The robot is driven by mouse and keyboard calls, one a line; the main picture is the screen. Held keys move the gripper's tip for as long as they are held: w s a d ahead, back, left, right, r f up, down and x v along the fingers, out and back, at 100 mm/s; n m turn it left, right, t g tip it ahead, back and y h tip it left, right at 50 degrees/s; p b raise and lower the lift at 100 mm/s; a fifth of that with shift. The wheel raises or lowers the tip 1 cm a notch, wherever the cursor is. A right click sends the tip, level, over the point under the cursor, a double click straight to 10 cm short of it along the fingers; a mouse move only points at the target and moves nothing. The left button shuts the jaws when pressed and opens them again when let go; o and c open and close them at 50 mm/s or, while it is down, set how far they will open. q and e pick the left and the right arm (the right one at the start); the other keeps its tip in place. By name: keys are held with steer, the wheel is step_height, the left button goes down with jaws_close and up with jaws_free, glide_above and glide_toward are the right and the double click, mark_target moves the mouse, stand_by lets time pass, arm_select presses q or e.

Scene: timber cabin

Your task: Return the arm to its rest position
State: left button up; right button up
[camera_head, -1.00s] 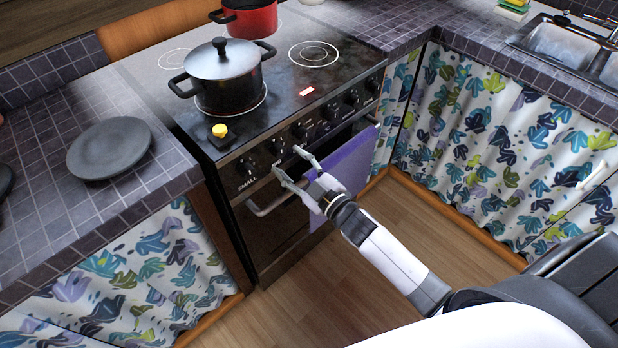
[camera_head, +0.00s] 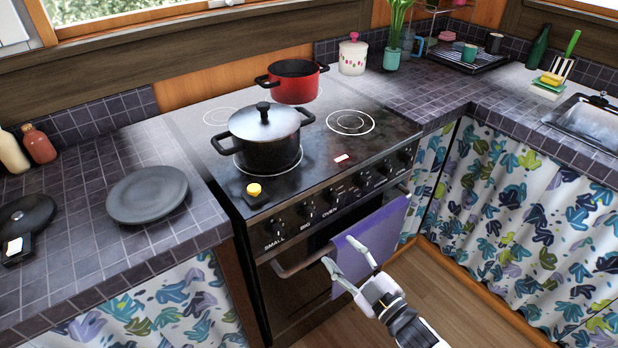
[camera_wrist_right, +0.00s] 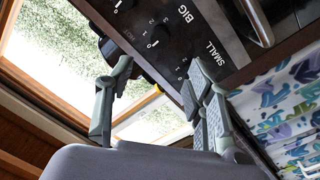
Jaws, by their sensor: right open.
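My right gripper (camera_head: 338,251) is open and empty in front of the stove (camera_head: 290,225). In the head view its two grey fingers overlap the oven handle (camera_head: 290,265) and the purple towel (camera_head: 372,240); I cannot tell whether they touch. The right wrist view shows the spread fingers (camera_wrist_right: 160,75) with nothing between them, and the stove knobs (camera_wrist_right: 158,38) beyond. The right arm comes in from the bottom of the head view. My left gripper is not in view.
On the stove stand a black lidded pot (camera_head: 265,140) and a red pot (camera_head: 292,82). A grey plate (camera_head: 147,194) lies on the left counter. Patterned curtains (camera_head: 520,205) hang under the right counter. Wooden floor (camera_head: 450,300) is free before the stove.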

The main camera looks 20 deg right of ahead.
steer(key=s+d+f+m+g+h, duration=0.1)
steer(key=s+f+m+g+h, duration=0.2)
steer(key=f, duration=0.8)
steer(key=s+d+f+m+g, duration=0.15)
steer(key=s+f, duration=0.35)
steer(key=f, duration=0.5)
steer(key=s+d+f+m+g+h, duration=0.1)
steer(key=s+d+f+g+h, duration=0.15)
steer(key=f, duration=0.85)
steer(key=s+a+f+m+g, duration=0.1)
steer(key=s+f+g, duration=0.3)
steer(key=s+f, duration=0.4)
steer(key=s+a+f+m+g, duration=0.1)
steer(key=s+f+g, duration=0.4)
steer(key=s, duration=1.6)
step_height(320, 180, down, 3)
steer(key=shift+a+f+m, duration=0.1)
steer(key=shift+a+m, duration=0.05)
steer(key=shift+m, duration=0.2)
